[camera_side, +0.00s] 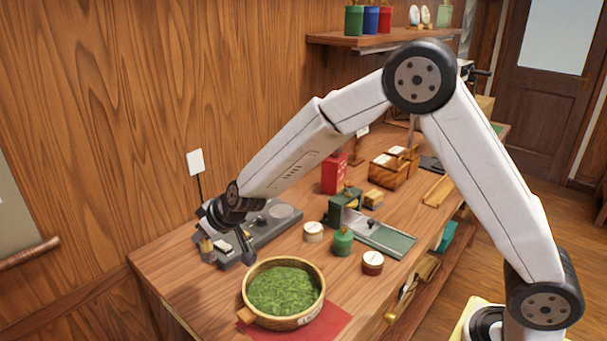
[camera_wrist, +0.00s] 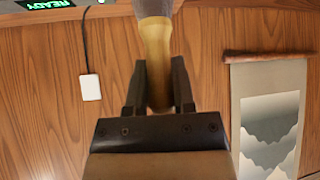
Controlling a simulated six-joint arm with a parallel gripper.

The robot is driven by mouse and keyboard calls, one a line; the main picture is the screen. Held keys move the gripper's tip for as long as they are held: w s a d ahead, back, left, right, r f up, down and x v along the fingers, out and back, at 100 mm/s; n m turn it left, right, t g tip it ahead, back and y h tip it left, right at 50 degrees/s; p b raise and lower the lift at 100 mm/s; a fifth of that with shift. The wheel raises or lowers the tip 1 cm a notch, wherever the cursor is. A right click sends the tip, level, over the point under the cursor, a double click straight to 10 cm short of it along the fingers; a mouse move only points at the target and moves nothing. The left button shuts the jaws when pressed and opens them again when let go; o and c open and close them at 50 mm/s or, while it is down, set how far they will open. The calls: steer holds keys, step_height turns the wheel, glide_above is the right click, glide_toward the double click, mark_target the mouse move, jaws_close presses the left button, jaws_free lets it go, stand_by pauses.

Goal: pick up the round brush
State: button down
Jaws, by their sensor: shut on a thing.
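The round brush (camera_wrist: 157,45) shows in the wrist view with a pale wooden handle and a grey upper part cut off by the top edge. My gripper (camera_wrist: 158,78) has one finger on each side of the handle and is shut on it. In the side view my gripper (camera_side: 232,238) is low over the far left end of the bench, beside a grey device (camera_side: 262,238). I cannot clearly make out the brush there, nor whether it touches the bench.
A bowl of green leaves (camera_side: 284,292) stands on a red mat (camera_side: 335,322) in front of my gripper. Small jars, including a green one (camera_side: 343,243), and a green press (camera_side: 345,208) stand to the right. The wooden wall (camera_side: 130,130) is close behind.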

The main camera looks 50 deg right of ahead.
steer(key=s+d+r, duration=0.1)
steer(key=s+r, duration=0.2)
steer(key=s, duration=0.5)
steer(key=shift+d+r, duration=0.3)
steer(key=shift+d, duration=0.05)
stand_by(1.0)
